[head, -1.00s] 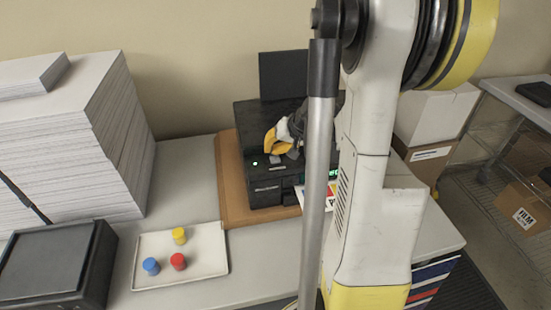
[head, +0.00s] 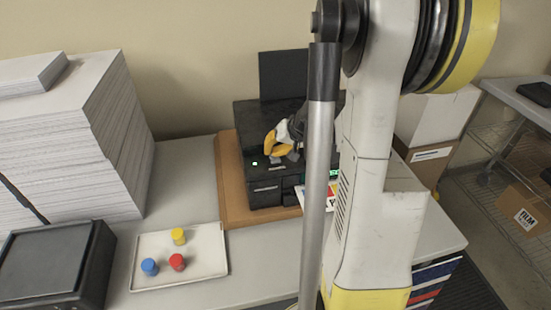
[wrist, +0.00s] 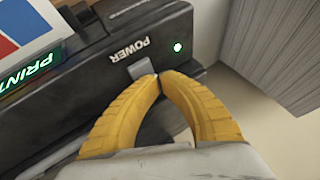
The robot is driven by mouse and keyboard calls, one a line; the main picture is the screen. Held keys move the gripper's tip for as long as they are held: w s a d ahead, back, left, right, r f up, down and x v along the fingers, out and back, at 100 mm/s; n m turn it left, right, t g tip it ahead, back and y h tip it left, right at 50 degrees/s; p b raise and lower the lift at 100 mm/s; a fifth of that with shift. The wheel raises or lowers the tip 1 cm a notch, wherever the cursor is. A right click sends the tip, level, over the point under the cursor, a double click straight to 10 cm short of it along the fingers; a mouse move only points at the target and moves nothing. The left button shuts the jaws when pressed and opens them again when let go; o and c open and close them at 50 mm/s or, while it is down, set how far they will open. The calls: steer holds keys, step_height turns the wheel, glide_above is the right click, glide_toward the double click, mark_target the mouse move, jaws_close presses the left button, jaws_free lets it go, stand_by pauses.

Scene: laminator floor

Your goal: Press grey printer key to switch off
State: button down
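The black printer (head: 265,190) stands on a brown board on the table, and it fills much of the wrist view (wrist: 75,100). Its grey key (wrist: 141,66) sits beside the word POWER, and a small green light (wrist: 178,47) glows near it. My gripper (wrist: 157,77) has yellow fingers with their tips together, holding nothing. The tips are at the near edge of the grey key; I cannot tell whether they touch it. In the head view my gripper (head: 270,150) is over the printer's top front, and my arm hides the printer's right side.
A white tray (head: 205,265) with blue, red and yellow pieces lies left of the printer. Tall paper stacks (head: 75,150) and a black box (head: 50,270) stand farther left. A dark panel (head: 283,75) rises behind the printer. The table between the stacks and the board is clear.

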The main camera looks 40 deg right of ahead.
mark_target(272, 157)
steer(key=shift+f+b, duration=0.4)
steer(key=shift+f, duration=0.05)
stand_by(0.3)
steer(key=shift+r, duration=0.1)
steer(key=shift+r+p, duration=0.65)
steer(key=shift+r, duration=0.2)
step_height(272, 157, up, 6)
steer(key=p, duration=0.4)
steer(key=shift+r, duration=0.1)
